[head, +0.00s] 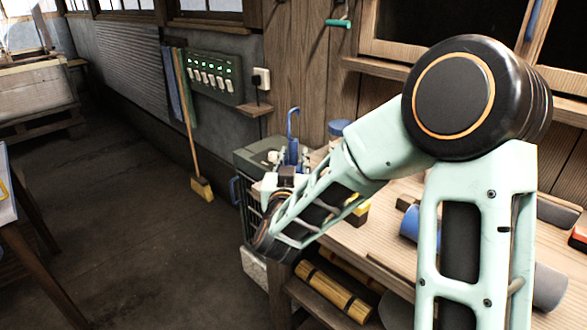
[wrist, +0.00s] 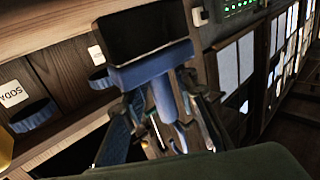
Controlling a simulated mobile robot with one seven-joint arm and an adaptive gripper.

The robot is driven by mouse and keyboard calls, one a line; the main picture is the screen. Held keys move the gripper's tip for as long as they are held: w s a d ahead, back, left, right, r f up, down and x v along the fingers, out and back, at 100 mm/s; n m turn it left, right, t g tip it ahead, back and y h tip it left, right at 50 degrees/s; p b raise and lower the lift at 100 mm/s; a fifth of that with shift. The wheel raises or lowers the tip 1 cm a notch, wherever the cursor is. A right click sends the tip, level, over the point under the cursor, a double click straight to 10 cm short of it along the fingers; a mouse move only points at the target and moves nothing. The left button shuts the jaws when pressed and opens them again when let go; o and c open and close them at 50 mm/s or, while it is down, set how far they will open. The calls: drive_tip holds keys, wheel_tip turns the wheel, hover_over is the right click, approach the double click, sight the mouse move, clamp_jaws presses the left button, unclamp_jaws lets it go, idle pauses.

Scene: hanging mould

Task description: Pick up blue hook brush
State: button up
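The blue hook brush (head: 293,122) shows in the head view as a thin upright blue hook above a wider blue part, over the grey cabinet at the bench's left end. In the wrist view a blue T-shaped piece, likely part of the brush (wrist: 152,68), has its stem pointing down between my fingers. My gripper (wrist: 165,105) is around this stem; whether the fingers press on it is unclear. In the head view my gripper (head: 290,158) is beside the blue part, partly hidden by my wrist.
The grey cabinet (head: 262,150) stands beside the wooden bench (head: 345,235). A blue-lidded jar (head: 340,128) is close behind, near the plank wall. A switch panel (head: 214,77) and broom (head: 187,125) are left. The floor (head: 130,200) there is clear.

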clamp_jaws()
